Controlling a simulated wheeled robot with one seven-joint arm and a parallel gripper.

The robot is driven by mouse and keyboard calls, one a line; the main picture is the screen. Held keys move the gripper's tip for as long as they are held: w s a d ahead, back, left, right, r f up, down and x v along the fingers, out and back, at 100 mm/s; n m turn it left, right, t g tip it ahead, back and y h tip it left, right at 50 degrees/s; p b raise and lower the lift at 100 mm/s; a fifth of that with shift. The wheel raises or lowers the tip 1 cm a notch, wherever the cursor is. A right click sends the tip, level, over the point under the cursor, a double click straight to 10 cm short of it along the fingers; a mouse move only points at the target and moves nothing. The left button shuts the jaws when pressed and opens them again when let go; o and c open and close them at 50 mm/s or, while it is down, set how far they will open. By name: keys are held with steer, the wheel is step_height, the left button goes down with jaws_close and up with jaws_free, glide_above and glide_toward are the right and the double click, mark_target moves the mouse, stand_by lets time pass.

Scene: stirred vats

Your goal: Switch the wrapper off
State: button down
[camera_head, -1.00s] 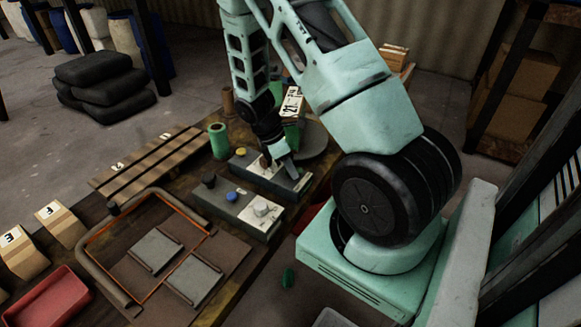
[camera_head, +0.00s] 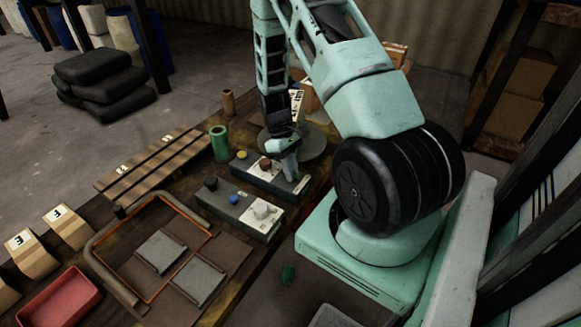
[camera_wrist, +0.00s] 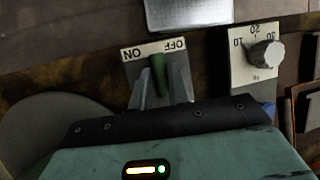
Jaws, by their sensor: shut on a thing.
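The switch (camera_wrist: 158,66) is a green lever on a pale plate marked ON at left and OFF at right in the wrist view. My gripper (camera_wrist: 160,88) has a finger on each side of the lever and is shut on it. The lever stands between the two words; its exact setting is hard to tell. In the head view, my gripper (camera_head: 289,172) reaches down onto the right end of the rear grey control box (camera_head: 258,182), where it hides the lever.
A nearer control box (camera_head: 236,213) carries buttons and a pale knob (camera_head: 262,208). The wrist view shows a dial knob (camera_wrist: 264,55) on a numbered plate beside the switch. A green cylinder (camera_head: 219,143) and a round grey disc (camera_head: 313,143) stand close by.

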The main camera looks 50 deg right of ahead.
steer(key=m, duration=0.2)
steer(key=m+t+y, duration=0.1)
steer(key=m, duration=0.1)
steer(key=shift+d+m+y, duration=0.15)
steer(key=shift+m+y, duration=0.15)
steer(key=shift+s+m+t+y, duration=0.1)
steer(key=shift+m+t+y, duration=0.25)
steer(key=shift+m, duration=0.75)
steer(key=shift+m+t+y, duration=0.25)
steer(key=shift+m+t, duration=0.2)
steer(key=shift+m, duration=0.65)
steer(key=c, duration=1.6)
jaws_free()
steer(key=shift+c, duration=0.2)
steer(key=shift+d+r, duration=0.1)
steer(key=shift+d, duration=0.05)
steer(key=b+v, duration=0.1)
steer(key=v, duration=1.6)
steer(key=shift+r, duration=0.15)
